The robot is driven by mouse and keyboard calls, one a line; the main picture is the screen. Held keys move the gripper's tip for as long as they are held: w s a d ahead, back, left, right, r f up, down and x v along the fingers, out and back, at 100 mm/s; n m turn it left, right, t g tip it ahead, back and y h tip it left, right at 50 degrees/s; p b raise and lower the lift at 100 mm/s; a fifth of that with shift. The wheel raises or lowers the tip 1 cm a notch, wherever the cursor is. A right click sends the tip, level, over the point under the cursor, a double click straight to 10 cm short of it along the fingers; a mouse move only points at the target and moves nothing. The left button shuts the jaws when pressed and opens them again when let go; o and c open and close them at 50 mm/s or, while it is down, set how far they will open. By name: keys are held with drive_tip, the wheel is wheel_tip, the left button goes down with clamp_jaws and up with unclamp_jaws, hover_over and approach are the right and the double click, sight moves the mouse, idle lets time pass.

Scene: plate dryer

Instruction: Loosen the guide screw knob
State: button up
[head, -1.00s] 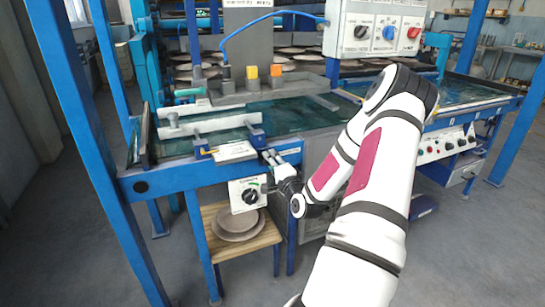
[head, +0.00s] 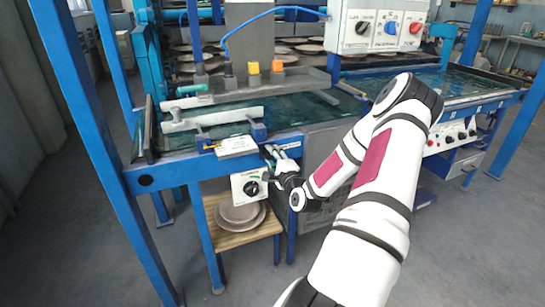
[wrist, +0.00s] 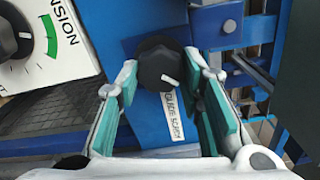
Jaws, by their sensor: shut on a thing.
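The guide screw knob (wrist: 160,58) is black and round with a white mark. It sits on a blue beam in the wrist view, above a white label (wrist: 181,115) that is partly readable. My gripper (wrist: 163,72) has its teal-padded fingers on the left and right sides of the knob and is shut on it. In the head view my gripper (head: 277,160) is at the front blue beam (head: 180,172) of the machine, near its corner. The knob cannot be made out in the head view.
A white tension dial box (head: 249,186) hangs close to the left of my gripper; its dial also shows in the wrist view (wrist: 15,30). A wooden shelf (head: 225,240) with plates stands below. A blue post (head: 85,150) rises at the left.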

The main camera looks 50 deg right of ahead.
drive_tip(key=o, duration=1.1)
drive_tip(key=shift+o, duration=0.2)
drive_tip(key=shift+s, duration=0.15)
drive_tip(key=v, duration=1.1)
drive_tip(key=shift+s+a, duration=0.3)
drive_tip(key=shift+a, duration=0.05)
drive_tip(key=shift+f, duration=0.1)
